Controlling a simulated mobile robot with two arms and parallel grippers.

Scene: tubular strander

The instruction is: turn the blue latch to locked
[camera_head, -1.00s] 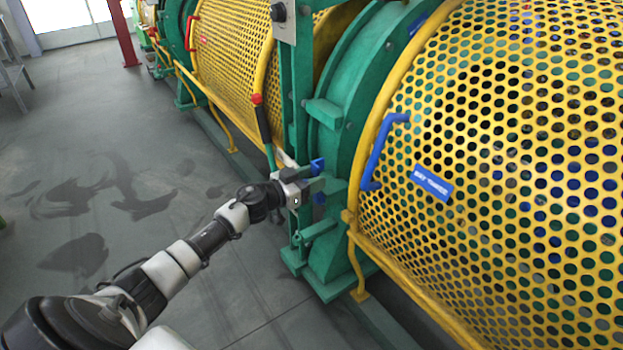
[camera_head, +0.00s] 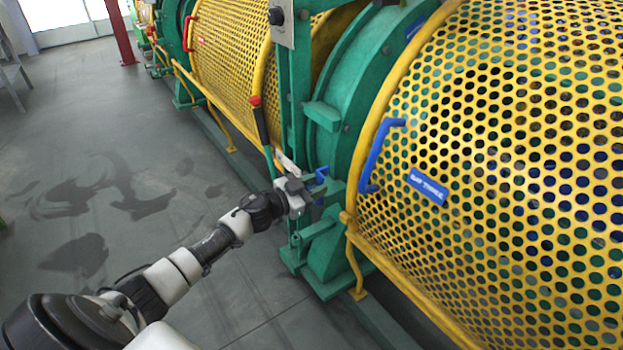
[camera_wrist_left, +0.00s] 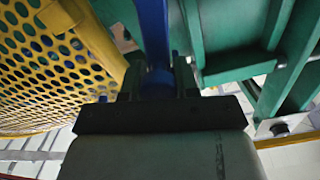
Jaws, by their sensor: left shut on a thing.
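The blue latch (camera_head: 322,173) sits low on the green frame, beside the yellow perforated guard. Only a small part of it shows in the head view. In the left wrist view the blue latch (camera_wrist_left: 154,40) runs up from between the fingers. My left gripper (camera_head: 308,189) is at the latch, and its fingers (camera_wrist_left: 160,82) are shut on it from both sides. The fingertips are partly hidden in the head view. I cannot tell the latch's exact angle. My right gripper is not in view.
The yellow guard (camera_head: 510,150) has a blue handle (camera_head: 377,155) and a blue label plate (camera_head: 428,187). A lever with a red-topped grip (camera_head: 260,122) stands just behind my gripper. Green frame posts are close around it. The grey floor (camera_head: 130,120) at the left is open.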

